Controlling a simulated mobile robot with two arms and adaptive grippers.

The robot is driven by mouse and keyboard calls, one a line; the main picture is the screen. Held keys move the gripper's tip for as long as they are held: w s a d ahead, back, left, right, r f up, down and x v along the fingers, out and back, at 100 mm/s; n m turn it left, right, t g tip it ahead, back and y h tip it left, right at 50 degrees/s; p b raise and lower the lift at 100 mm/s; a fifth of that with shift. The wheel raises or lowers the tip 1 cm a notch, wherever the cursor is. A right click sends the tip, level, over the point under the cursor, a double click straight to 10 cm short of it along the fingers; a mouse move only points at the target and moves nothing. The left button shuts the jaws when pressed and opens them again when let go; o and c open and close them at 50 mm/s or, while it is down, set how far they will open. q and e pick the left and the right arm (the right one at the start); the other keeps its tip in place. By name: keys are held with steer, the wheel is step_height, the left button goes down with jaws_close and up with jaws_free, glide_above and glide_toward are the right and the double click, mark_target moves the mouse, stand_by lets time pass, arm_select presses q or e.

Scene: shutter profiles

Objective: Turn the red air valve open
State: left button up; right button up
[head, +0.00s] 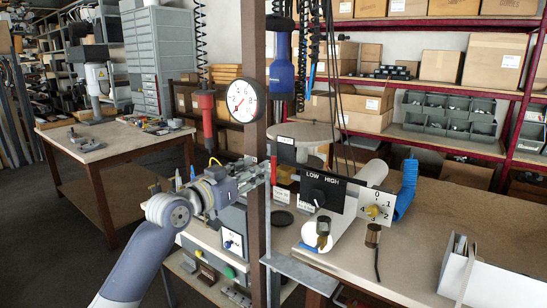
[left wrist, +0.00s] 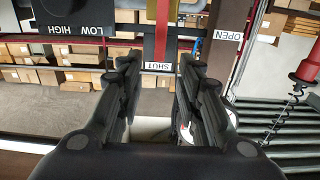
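The red air valve's handle (left wrist: 162,28) shows in the left wrist view as a red strip at top centre, its end by the SHUT label (left wrist: 157,66). The OPEN label (left wrist: 227,35) is to its right. In the head view the red handle (head: 273,170) is a thin upright piece beside the brown post. My left gripper (head: 262,174) is at the post, close to the handle. In the left wrist view its two fingers (left wrist: 157,64) are apart, with the handle in line with the gap; contact cannot be told. My right gripper is not in view.
A pressure gauge (head: 242,101) is on the brown post (head: 254,45). A red tool (head: 206,115) and a blue tool (head: 282,75) hang nearby. A LOW/HIGH panel (head: 325,190) is right of the post. The workbench (head: 420,225) holds a white tube and a blue roll.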

mark_target(273, 160)
arm_select(q)
steer(key=p+x, duration=0.2)
steer(key=x, duration=0.5)
steer(key=shift+d+r, duration=0.1)
steer(key=shift+x, duration=1.1)
jaws_close()
